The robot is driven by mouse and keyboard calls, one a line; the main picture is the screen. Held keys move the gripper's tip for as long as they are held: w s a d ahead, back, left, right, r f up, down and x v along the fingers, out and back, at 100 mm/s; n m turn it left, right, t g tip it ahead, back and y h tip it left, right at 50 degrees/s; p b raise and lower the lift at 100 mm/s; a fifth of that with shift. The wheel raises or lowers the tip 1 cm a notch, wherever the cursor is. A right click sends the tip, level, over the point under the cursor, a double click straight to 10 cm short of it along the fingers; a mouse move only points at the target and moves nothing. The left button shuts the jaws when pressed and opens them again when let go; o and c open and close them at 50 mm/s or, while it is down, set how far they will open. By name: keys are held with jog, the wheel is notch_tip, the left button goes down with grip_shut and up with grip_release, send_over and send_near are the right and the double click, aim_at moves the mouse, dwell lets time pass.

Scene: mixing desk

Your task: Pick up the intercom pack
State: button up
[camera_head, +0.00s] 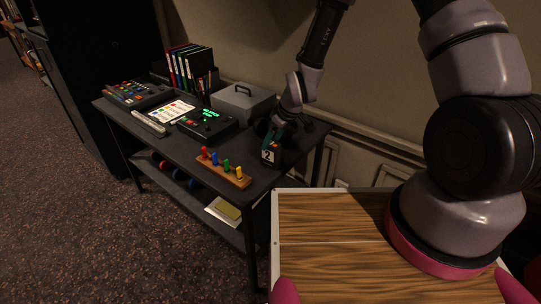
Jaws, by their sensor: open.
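A small dark pack with a white "2" label (268,156), which looks like the intercom pack, stands near the right end of the dark desk (262,182). My gripper (271,142) points down at the top of this pack, with its fingers at or just above it. The gripper is open. The fingers and wrist hide part of the pack's top and back, and I cannot tell whether they touch it.
A wooden block with coloured pegs (223,168) sits left of the pack at the front edge. A black box with a green display (207,123), a grey handled case (243,102), a mixing console (138,93) and a paper sheet (170,111) lie farther left. A wall stands behind.

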aim_at(271, 143)
jog(key=shift+x, duration=1.5)
grip_shut()
